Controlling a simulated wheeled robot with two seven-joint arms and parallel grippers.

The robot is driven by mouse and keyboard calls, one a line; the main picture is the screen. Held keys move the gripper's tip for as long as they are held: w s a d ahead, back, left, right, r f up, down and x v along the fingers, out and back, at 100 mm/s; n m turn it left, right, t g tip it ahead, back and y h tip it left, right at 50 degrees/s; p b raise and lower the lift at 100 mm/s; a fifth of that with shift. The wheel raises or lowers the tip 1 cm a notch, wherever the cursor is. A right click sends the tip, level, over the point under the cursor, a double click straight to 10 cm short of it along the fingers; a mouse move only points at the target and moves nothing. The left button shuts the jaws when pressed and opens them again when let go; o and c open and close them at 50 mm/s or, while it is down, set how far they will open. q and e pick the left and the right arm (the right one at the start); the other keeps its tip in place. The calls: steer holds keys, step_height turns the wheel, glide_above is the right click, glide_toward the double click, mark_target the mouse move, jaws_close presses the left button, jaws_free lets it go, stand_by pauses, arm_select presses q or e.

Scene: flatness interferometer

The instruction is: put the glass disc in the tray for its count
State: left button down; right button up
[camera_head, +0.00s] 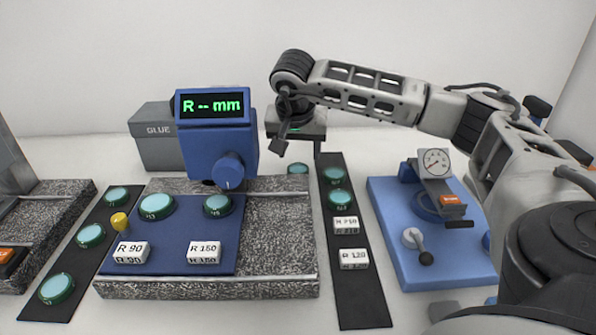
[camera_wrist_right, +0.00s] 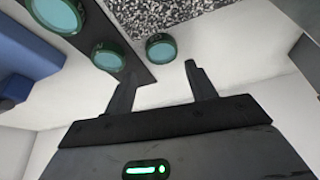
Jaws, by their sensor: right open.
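Several teal glass discs in dark green rims lie about. One glass disc (camera_head: 298,169) lies on the white table just right of the granite block; it also shows in the right wrist view (camera_wrist_right: 161,49). My right gripper (camera_head: 299,156) points down above this disc, open and empty. In the right wrist view its fingers (camera_wrist_right: 160,72) are apart, with the disc just beyond their tips and not between them. Two discs, a left one (camera_head: 157,206) and a right one (camera_head: 217,206), sit on the blue mat (camera_head: 180,250). I cannot make out a tray for a count.
A blue instrument (camera_head: 206,140) reading "R -- mm" stands on the granite block (camera_head: 285,262). Dark strips, left (camera_head: 75,268) and right (camera_head: 355,295), carry discs; the right one also holds R-labelled blocks. A blue dial gauge base (camera_head: 440,270) stands right, a grey GLUE box (camera_head: 155,150) behind.

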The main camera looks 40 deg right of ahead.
mark_target(298, 168)
steer(key=x, duration=0.5)
steer(key=shift+a+f, duration=0.3)
steer(key=c, duration=0.9)
steer(key=shift+o, duration=0.2)
steer(key=shift+r, duration=0.2)
